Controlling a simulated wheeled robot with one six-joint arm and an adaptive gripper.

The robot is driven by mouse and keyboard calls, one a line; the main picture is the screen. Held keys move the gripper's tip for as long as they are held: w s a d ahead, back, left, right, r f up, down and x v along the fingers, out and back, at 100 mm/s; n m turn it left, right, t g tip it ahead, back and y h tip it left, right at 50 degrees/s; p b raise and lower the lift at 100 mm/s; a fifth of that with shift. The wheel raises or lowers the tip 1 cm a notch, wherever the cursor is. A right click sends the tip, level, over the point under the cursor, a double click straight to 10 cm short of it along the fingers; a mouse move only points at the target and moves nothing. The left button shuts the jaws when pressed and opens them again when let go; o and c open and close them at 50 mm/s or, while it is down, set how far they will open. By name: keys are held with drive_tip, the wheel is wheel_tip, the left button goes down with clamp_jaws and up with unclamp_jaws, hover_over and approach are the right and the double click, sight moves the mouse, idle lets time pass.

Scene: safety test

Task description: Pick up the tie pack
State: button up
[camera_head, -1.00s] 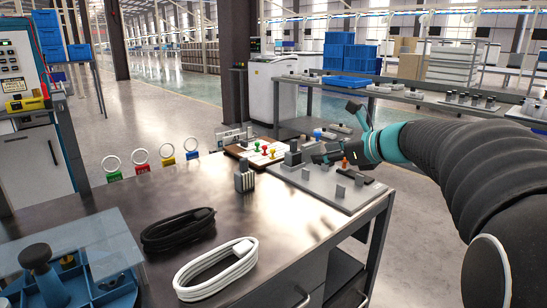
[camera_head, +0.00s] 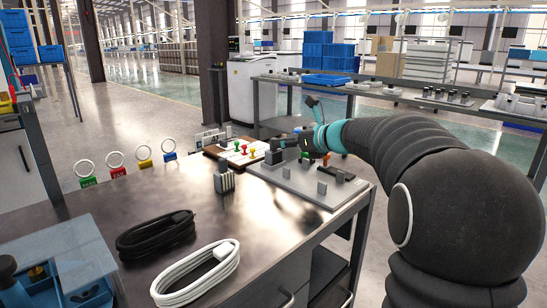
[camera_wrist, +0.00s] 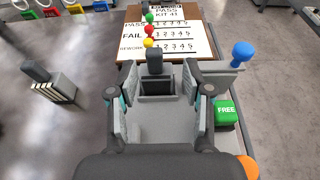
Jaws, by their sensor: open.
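No object is clearly marked as the tie pack. A small grey block with upright fins (camera_head: 224,180) stands alone on the metal table; it also shows at the left of the wrist view (camera_wrist: 56,92). My gripper (camera_wrist: 159,78) is open above the grey fixture plate (camera_head: 285,183). Between its fingers, in the wrist view, is a grey holder with a dark slot (camera_wrist: 157,86) and a dark upright piece (camera_wrist: 155,62) behind it. I cannot see the fingers touching anything. In the head view the gripper is small and partly hidden among the fixture's parts.
A black coiled cable (camera_head: 155,235) and white coiled cable (camera_head: 196,273) lie near the front. A PASS/FAIL board (camera_wrist: 160,32) with coloured pins adjoins the plate. A blue knob (camera_wrist: 243,54) and green FREE block (camera_wrist: 226,112) stand right of the gripper. The table's middle is bare.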

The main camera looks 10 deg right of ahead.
sight(273, 150)
drive_tip(key=x, duration=0.4)
drive_tip(key=shift+w+a+f, duration=0.1)
drive_tip(key=shift+w+a, duration=0.05)
drive_tip(key=shift+a, duration=0.35)
clamp_jaws()
